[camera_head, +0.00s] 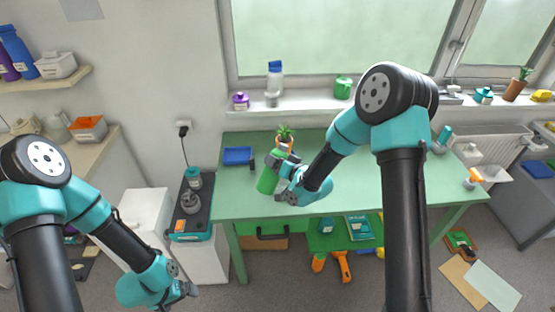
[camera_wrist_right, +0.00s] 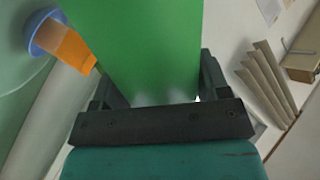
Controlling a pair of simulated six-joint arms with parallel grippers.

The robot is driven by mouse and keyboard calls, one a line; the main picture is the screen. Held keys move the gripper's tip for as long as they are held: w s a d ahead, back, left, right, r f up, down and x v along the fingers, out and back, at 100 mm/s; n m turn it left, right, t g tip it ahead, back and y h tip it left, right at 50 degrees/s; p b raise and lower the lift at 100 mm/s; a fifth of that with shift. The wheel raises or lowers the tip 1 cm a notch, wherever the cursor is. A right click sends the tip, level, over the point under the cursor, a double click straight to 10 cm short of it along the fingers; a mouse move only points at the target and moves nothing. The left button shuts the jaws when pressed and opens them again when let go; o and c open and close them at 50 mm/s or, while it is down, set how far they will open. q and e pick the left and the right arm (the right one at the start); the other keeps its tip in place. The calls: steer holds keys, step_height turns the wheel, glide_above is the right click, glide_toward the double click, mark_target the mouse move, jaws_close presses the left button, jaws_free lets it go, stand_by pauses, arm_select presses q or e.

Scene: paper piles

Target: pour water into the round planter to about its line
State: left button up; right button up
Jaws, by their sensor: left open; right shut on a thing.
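My right gripper (camera_head: 280,168) is shut on a green container (camera_head: 267,181) and holds it tilted over the green table. The container also fills the upper middle of the right wrist view (camera_wrist_right: 148,45), between the fingers (camera_wrist_right: 158,88). Its mouth and any water in it are hidden. A small leafy plant in an orange pot (camera_head: 290,143) stands on the table just behind the container, partly covered by it and the gripper. I cannot make out a fill line or tell whether this pot is the round planter. My left gripper (camera_head: 182,291) is open and empty, low at the left, away from the table.
A blue tray (camera_head: 238,156) lies on the green table (camera_head: 232,200) left of the plant. A green pot (camera_head: 343,87), a bottle (camera_head: 275,76) and a terracotta potted plant (camera_head: 514,90) stand on the windowsill. The table's front left is clear.

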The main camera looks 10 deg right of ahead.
mark_target(273, 176)
steer(key=shift+s+a+f+m, duration=0.1)
steer(key=shift+f+m, duration=0.2)
steer(key=shift+f, duration=0.15)
steer(key=shift+s+a+f+m, duration=0.1)
steer(key=shift+f+m, duration=0.2)
steer(key=shift+f, duration=0.15)
steer(key=shift+f, duration=0.1)
steer(key=shift+s+a+f+m+g+y, duration=0.1)
steer(key=shift+a+f+m+g+y, duration=0.1)
steer(key=shift+f+m, duration=0.25)
steer(key=shift+s+a+f+m+g+y, duration=0.15)
steer(key=shift+f+m+g, duration=0.1)
steer(key=shift+m, duration=0.3)
steer(key=shift+s+a+f+m, duration=0.15)
steer(key=shift+f+m, duration=0.25)
steer(key=shift+m, duration=0.3)
steer(key=shift+f+m+g, duration=0.15)
steer(key=shift+m+g, duration=0.1)
steer(key=shift+m, duration=0.05)
steer(key=shift+a, duration=0.1)
steer(key=shift+s+a+f+m+y, duration=0.1)
steer(key=shift+f+m+y, duration=0.25)
steer(key=shift+m, duration=0.65)
